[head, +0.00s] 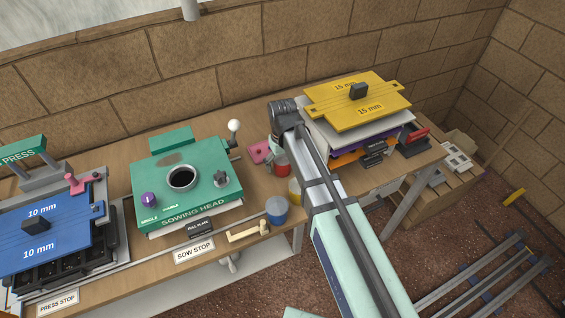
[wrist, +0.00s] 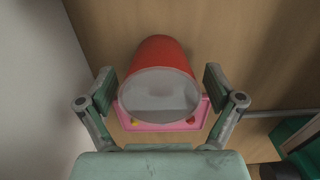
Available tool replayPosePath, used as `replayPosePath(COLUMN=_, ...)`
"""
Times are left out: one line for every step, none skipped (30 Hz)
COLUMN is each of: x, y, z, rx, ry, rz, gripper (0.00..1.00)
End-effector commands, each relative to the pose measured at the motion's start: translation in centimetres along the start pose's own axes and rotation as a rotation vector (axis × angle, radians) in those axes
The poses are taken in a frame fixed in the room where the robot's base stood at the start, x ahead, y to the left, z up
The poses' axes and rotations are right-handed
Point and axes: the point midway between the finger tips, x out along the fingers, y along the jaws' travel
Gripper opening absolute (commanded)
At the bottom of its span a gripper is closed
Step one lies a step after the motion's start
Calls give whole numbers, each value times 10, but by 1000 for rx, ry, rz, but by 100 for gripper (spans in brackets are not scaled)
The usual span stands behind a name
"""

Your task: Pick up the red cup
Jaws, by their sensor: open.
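The red cup (head: 283,168) stands on the wooden bench beside my arm, partly hidden by it in the head view. In the wrist view the red cup (wrist: 158,52) fills the middle, its pale grey round end facing the camera. My gripper (wrist: 160,88) is open, with one finger on each side of the cup. Small gaps show between the fingers and the cup, so it is not gripped. In the head view the fingers are largely hidden by my arm.
A pink tray (head: 261,152) lies close by and shows behind the cup in the wrist view (wrist: 150,126). A yellow cup (head: 295,192) and a blue cup (head: 276,211) stand nearer the bench edge. The green sowing head (head: 205,165) is left; a yellow plate stack (head: 335,103) is right.

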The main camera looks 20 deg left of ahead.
Motion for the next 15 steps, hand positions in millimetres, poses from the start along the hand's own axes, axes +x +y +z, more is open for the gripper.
replayPosePath(x=1, y=0, z=0, rx=0, ry=0, rz=0, gripper=92)
replayPosePath(x=1, y=0, z=0, rx=0, ry=0, rz=0, gripper=92)
replayPosePath(x=1, y=0, z=0, rx=0, ry=0, rz=0, gripper=92)
replayPosePath(x=1, y=0, z=0, rx=0, ry=0, rz=0, gripper=92)
replayPosePath(x=1, y=0, z=0, rx=0, ry=0, rz=0, gripper=92)
replayPosePath(x=1, y=0, z=0, rx=0, ry=0, rz=0, gripper=92)
replayPosePath(x=1, y=0, z=0, rx=0, ry=0, rz=0, gripper=85)
replayPosePath(x=1, y=0, z=0, rx=0, ry=0, rz=0, gripper=74)
replayPosePath(x=1, y=0, z=0, rx=0, ry=0, rz=0, gripper=60)
replayPosePath(x=1, y=0, z=0, rx=0, ry=0, rz=0, gripper=49)
replayPosePath(x=1, y=0, z=0, rx=0, ry=0, rz=0, gripper=39)
replayPosePath(x=1, y=0, z=0, rx=0, ry=0, rz=0, gripper=27)
replayPosePath(x=1, y=0, z=0, rx=0, ry=0, rz=0, gripper=27)
replayPosePath(x=1, y=0, z=0, rx=0, ry=0, rz=0, gripper=27)
replayPosePath(x=1, y=0, z=0, rx=0, ry=0, rz=0, gripper=27)
